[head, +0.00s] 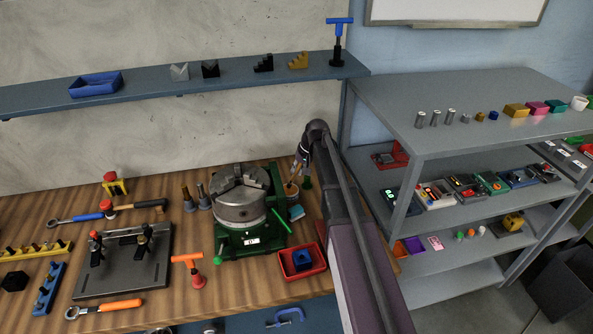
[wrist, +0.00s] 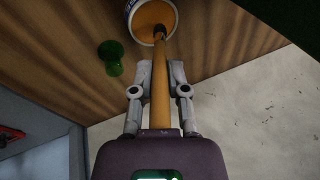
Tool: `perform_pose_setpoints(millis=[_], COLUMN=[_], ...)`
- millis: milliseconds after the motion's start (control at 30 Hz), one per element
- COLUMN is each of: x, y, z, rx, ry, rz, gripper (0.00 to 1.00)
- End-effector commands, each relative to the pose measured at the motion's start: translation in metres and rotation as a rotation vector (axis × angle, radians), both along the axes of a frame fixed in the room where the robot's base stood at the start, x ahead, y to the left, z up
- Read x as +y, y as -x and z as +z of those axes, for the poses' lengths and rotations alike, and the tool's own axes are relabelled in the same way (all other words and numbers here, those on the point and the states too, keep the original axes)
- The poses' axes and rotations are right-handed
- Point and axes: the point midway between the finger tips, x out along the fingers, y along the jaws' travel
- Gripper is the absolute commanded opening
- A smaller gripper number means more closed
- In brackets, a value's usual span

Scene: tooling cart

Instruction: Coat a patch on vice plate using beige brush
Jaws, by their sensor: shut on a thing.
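My gripper (wrist: 161,72) is shut on the beige brush (wrist: 160,100), gripping its handle. The brush's dark end (wrist: 159,36) reaches into a pot (wrist: 131,8) with an orange inside at the top of the wrist view. How deep the tip sits is hard to tell.
A green machine with a round chuck (head: 240,207) stands left of my arm. A green object (wrist: 112,58) stands next to the pot. A red tray (head: 315,268) with a blue box, an orange T-handle tool (head: 193,270) and upright cylinders (head: 187,198) occupy the bench.

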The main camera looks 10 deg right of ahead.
Motion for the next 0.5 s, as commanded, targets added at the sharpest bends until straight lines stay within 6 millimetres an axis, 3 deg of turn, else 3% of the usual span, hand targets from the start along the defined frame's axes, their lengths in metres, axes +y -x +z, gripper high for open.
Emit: perform_pose_setpoints(millis=[500], x=[-0.0001], y=[0.0000], z=[-0.0048], rx=[0.000], ry=[0.000], rz=[0.000], gripper=[0.00])
